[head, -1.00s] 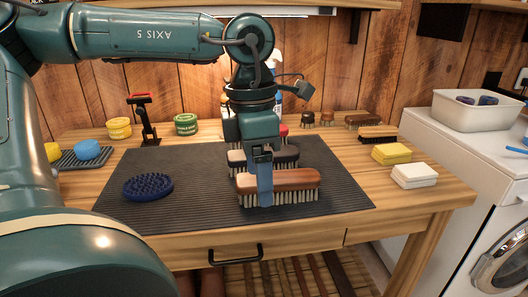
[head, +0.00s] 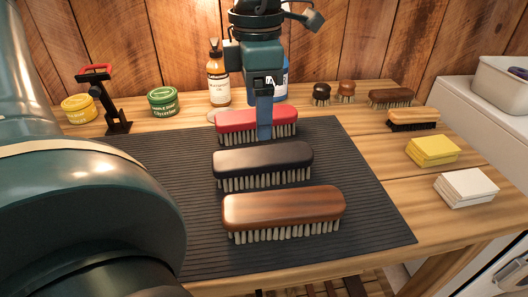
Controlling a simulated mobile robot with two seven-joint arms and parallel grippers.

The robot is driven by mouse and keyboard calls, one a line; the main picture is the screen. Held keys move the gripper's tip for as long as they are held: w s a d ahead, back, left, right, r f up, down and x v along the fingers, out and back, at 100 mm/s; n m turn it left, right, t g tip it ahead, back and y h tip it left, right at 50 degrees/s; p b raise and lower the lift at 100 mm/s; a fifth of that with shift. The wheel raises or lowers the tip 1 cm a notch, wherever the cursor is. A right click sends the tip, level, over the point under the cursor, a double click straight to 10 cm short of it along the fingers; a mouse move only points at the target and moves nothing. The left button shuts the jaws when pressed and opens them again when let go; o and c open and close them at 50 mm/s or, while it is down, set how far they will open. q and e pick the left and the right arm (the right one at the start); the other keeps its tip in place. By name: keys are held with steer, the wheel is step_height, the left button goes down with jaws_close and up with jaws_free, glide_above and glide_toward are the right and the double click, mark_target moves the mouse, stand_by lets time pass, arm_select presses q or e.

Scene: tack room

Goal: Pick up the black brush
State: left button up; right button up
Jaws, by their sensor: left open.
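The black brush (head: 262,160) lies bristles down on the dark ribbed mat (head: 185,225), in the middle of a row of three brushes. A red brush (head: 230,123) lies behind it and a brown wooden brush (head: 283,209) in front of it. My left gripper (head: 264,136) points down, open and empty. In the picture its fingers overlap the red brush, just above the far edge of the black brush. Only one finger shows clearly, and whether it touches the red brush cannot be told. My right gripper is not in view.
Green tin (head: 163,101), yellow tin (head: 79,109), brown bottle (head: 218,78) and small brushes (head: 390,97) stand along the back. A yellow sponge stack (head: 432,151) and white sponge stack (head: 466,187) sit right. The mat's right side is clear.

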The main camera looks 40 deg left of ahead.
mark_target(261, 155)
arm_select(q)
step_height(261, 155, down, 6)
steer(key=shift+d+f+b, duration=0.1)
steer(key=shift+f+b, duration=0.05)
steer(key=shift+b, duration=0.35)
steer(key=f, duration=0.6)
steer(key=shift+w+f+b, duration=0.2)
steer(key=shift+w+b, duration=0.05)
steer(key=shift+b, duration=0.15)
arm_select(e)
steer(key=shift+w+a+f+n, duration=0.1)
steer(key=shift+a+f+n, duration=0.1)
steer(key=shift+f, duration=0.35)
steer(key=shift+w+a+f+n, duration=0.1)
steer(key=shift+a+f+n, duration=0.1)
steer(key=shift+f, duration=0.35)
arm_select(q)
steer(key=shift+c, duration=0.6)
steer(key=c, duration=1)
